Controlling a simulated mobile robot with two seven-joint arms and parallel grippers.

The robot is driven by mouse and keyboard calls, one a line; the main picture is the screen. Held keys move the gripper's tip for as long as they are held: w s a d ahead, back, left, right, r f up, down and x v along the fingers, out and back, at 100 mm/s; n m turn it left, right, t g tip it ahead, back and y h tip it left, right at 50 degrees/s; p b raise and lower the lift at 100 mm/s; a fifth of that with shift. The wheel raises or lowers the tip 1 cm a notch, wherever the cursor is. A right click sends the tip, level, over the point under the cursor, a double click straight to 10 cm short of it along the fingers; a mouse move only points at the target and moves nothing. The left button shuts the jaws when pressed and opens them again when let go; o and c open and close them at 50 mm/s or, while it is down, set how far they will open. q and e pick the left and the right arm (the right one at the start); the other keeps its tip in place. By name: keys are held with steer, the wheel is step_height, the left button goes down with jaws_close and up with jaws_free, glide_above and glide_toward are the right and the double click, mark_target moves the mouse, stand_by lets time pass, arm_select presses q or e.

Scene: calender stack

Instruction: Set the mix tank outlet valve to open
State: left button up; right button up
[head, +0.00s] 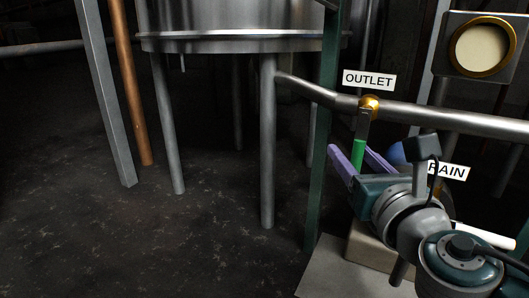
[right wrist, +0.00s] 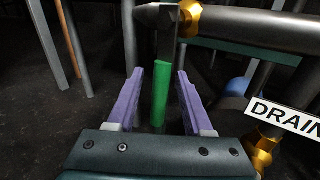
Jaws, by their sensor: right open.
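The outlet valve has a brass body (head: 370,107) on the steel pipe under the OUTLET sign (head: 369,80). Its lever hangs down and ends in a green handle (head: 358,155). My right gripper (head: 354,154) is open, its purple fingers on either side of the green handle. In the right wrist view the green handle (right wrist: 161,97) stands between the two fingers, with gaps on both sides. The brass body (right wrist: 190,18) shows at the top of that view. The tank (head: 235,25) stands on legs at the back. My left gripper is not in view.
A DRAIN sign (right wrist: 284,117) and a brass fitting (right wrist: 264,145) are to the right of my right gripper. A round gauge (head: 481,47) is at upper right. A green post (head: 318,150) stands just left of my right gripper. Dark floor at left is clear.

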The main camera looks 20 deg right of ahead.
steer(key=shift+x, duration=0.95)
steer(key=shift+c, duration=0.4)
jaws_close()
stand_by(0.3)
